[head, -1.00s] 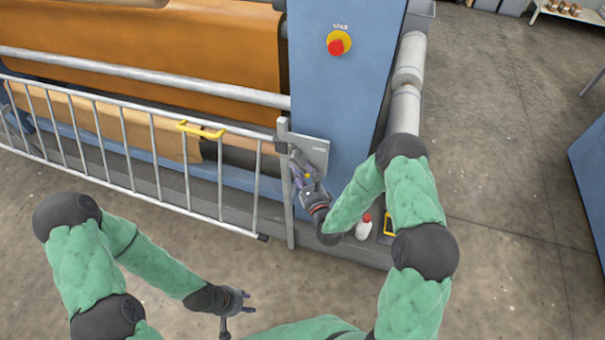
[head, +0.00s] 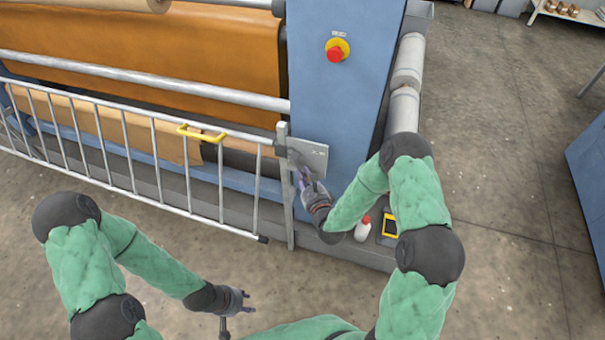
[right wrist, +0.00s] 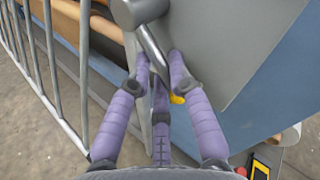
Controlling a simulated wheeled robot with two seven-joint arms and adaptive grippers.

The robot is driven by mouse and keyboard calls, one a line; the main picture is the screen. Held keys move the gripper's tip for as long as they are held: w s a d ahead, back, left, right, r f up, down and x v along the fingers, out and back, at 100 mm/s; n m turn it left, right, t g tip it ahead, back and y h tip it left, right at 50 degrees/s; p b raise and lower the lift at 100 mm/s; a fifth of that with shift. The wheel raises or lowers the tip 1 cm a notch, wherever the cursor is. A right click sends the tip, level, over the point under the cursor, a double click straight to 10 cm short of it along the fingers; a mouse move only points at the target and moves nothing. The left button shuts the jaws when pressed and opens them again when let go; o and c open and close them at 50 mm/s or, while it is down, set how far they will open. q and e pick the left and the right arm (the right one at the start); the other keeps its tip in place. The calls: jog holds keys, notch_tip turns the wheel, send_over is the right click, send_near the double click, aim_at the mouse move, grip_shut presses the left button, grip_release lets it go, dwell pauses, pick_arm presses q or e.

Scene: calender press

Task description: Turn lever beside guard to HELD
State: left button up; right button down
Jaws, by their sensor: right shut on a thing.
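The guard (head: 150,165) is a pale barred gate along the press front, with a yellow handle (head: 200,132). At its right end is a grey plate (head: 315,150) on the blue press column, with lettering too small to read. The lever shows in the right wrist view as a grey rod (right wrist: 151,46) from a round hub (right wrist: 138,10), with a yellow part (right wrist: 177,99) between the fingers. My right gripper (head: 303,174) is shut on the lever in front of the plate; its fingers hide part of it. My left gripper (head: 250,301) is open and empty, low over the floor.
A red stop button (head: 336,51) on a yellow base sits higher on the blue column (head: 345,95). A white bottle with a red cap (head: 363,230) and a yellow-and-black device (head: 388,228) stand on the ledge beside my right forearm.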

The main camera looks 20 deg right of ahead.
aim_at(308, 163)
jog(key=r+n+g+h+p, duration=0.1)
jog(key=p, duration=0.1)
jog(key=d+r+n+g+p, duration=0.1)
jog(key=n+p, duration=0.1)
jog(key=s+r+n+g+h+p, duration=0.1)
jog(key=r+g+p, duration=0.1)
jog(key=p, duration=0.1)
jog(key=shift+d+n+h, duration=0.15)
jog(key=shift+n+h, duration=0.15)
jog(key=shift+n, duration=0.1)
jog(key=shift+r+n+g+h+p, duration=0.35)
jog(key=shift+n+g+p, duration=0.2)
jog(key=shift+p, duration=0.2)
jog(key=shift+d, duration=0.1)
jog(key=c, duration=1.1)
grip_release()
jog(key=shift+s, duration=0.1)
jog(key=v, duration=1.1)
jog(key=shift+s+r, duration=0.25)
jog(key=shift+r, duration=0.1)
